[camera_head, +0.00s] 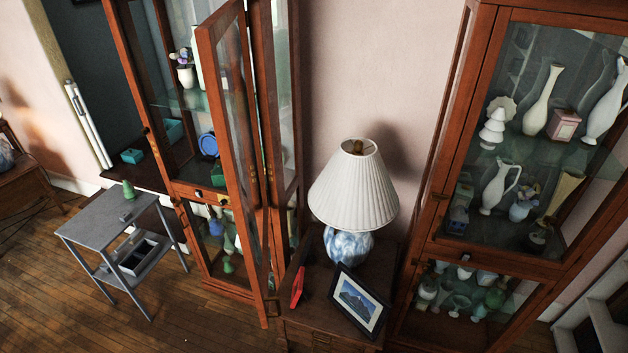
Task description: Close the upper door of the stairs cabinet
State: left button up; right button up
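Two wooden glass-fronted cabinets are in view, and I cannot tell for sure which one the task means. The right cabinet (444,130) stands nearest to what look like steps at the lower right. Its upper glass door (487,120) appears shut, with white vases and small boxes behind it. The left cabinet (128,70) has a glass door leaf (237,110) standing open, swung out towards me. The leaf hides part of that cabinet's inside and right side. Neither of my grippers is in view.
A side table (290,333) between the cabinets holds a lamp (352,195), a framed picture (358,301) and a red object (298,288). A small grey table (85,222) stands at left. The steps (602,325) are at lower right. Wooden floor (195,325) is clear at lower left.

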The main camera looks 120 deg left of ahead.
aim_at(222, 44)
jog(key=u, duration=1.35)
